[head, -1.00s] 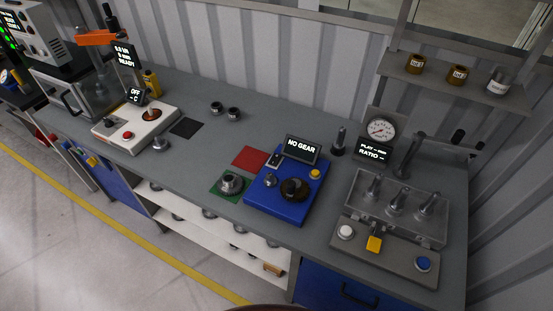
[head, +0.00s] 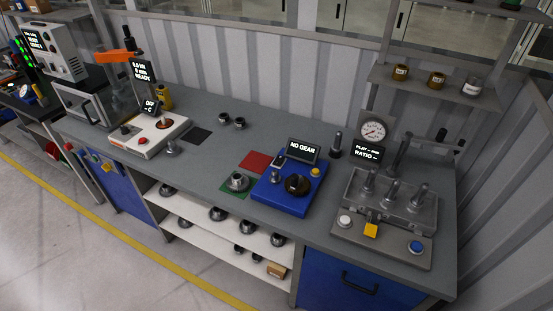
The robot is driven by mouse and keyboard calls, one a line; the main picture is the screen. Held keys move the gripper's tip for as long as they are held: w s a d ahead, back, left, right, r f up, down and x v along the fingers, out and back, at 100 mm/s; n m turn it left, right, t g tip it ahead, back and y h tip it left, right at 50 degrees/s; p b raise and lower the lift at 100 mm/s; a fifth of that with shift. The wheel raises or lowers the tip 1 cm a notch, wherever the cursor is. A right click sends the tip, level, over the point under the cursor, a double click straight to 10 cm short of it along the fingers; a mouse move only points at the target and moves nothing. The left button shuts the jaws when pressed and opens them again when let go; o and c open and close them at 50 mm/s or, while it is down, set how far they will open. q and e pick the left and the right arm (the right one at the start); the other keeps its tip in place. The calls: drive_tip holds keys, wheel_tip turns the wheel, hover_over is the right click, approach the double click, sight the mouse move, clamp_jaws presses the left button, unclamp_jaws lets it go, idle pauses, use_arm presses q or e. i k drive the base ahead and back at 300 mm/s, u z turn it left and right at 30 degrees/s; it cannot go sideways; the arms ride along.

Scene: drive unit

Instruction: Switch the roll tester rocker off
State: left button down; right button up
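The roll tester appears to be the blue unit (head: 268,195) on the grey bench, with a tilted display (head: 303,150) reading "NO GEAR". A small dark switch with a light mark (head: 278,161), likely the rocker, sits at its back left beside the display. It is too small to tell which side is pressed. The unit also carries a black knob (head: 297,184), a metal post (head: 275,176) and a yellow button (head: 315,171). Neither of my grippers is in view.
A red pad (head: 255,161) and a gear on a green pad (head: 237,182) lie left of the blue unit. A grey fixture (head: 385,240) with levers stands right. A white unit (head: 150,137) stands left. A shelf (head: 440,88) hangs at the back right.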

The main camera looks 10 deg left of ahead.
sight(279, 159)
drive_tip(key=z, duration=0.8)
drive_tip(key=i, duration=0.85)
drive_tip(key=u, duration=0.85)
